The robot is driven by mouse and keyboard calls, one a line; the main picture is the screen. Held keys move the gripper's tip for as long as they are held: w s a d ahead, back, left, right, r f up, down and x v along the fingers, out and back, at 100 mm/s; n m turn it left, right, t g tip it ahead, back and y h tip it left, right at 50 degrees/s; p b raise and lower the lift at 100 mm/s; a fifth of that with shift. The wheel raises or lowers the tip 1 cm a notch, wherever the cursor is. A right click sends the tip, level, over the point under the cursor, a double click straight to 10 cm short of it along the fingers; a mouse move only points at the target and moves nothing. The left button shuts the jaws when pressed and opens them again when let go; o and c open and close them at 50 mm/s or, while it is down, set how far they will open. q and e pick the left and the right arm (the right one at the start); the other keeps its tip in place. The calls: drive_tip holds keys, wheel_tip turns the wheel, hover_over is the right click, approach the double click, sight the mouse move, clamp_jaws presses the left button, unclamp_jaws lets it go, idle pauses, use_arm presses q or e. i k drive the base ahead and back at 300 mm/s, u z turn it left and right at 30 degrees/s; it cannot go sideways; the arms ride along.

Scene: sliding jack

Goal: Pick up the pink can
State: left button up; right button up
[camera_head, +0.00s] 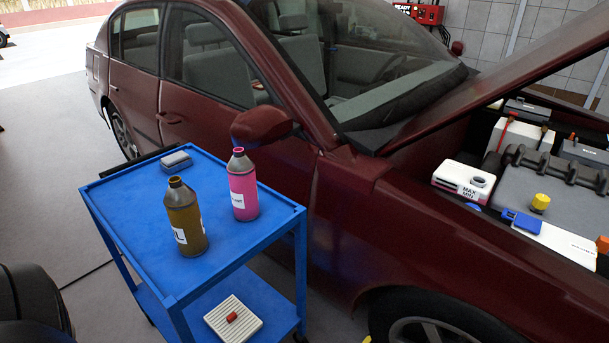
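The pink can (243,186) is a bottle-shaped container with a grey shoulder, a pink neck and a white label. It stands upright on the top of the blue cart (135,215), toward the side near the car. A brown-yellow can (185,222) of similar shape stands upright to its left and nearer to me, with a gap between them. Neither of my grippers can be made out in the head view, and nothing is touching the pink can.
A grey box (175,160) lies at the cart's far left corner. The lower shelf holds a white ribbed filter (233,318) with a small red piece on it. A dark red car (400,230), hood raised, stands close behind the cart. The cart's front left top is clear.

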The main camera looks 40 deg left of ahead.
sight(241, 169)
drive_tip(key=u, duration=0.15)
drive_tip(key=i, duration=0.85)
drive_tip(key=u, duration=0.55)
